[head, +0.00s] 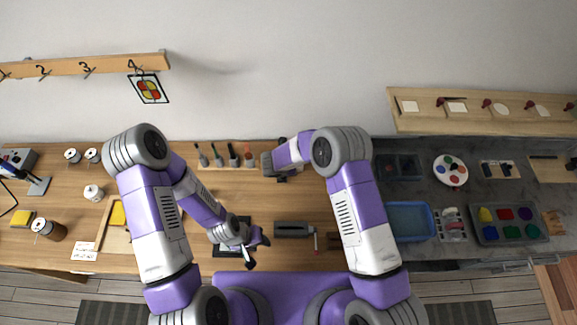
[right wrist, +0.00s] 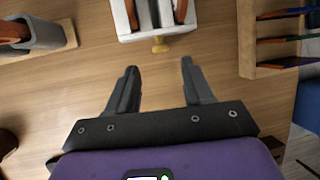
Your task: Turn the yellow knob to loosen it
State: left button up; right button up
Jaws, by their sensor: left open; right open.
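The yellow knob (right wrist: 160,45) shows in the right wrist view, on the near side of a white device (right wrist: 128,28) at the top. Brown strips and dark bars sit inside the device. My right gripper (right wrist: 160,68) is open and empty, its two fingers pointing toward the knob, which lies just beyond the fingertips and between their lines. I see no contact. In the head view the knob cannot be made out. My left gripper (head: 257,250) is open over the front of the wooden bench, near a dark square plate (head: 229,222).
In the right wrist view a wooden rack (right wrist: 247,40) with dark slats stands right of the device, and a grey holder (right wrist: 42,30) stands left. In the head view several upright tools (head: 233,155) line the bench back, and a grey block (head: 293,229) lies right of my left gripper.

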pick_arm(q)
jog(key=shift+r, duration=0.2)
pick_arm(e)
jog(key=x, duration=0.6)
pick_arm(q)
jog(key=shift+w, duration=0.1)
pick_arm(e)
jog(key=shift+c, duration=0.5)
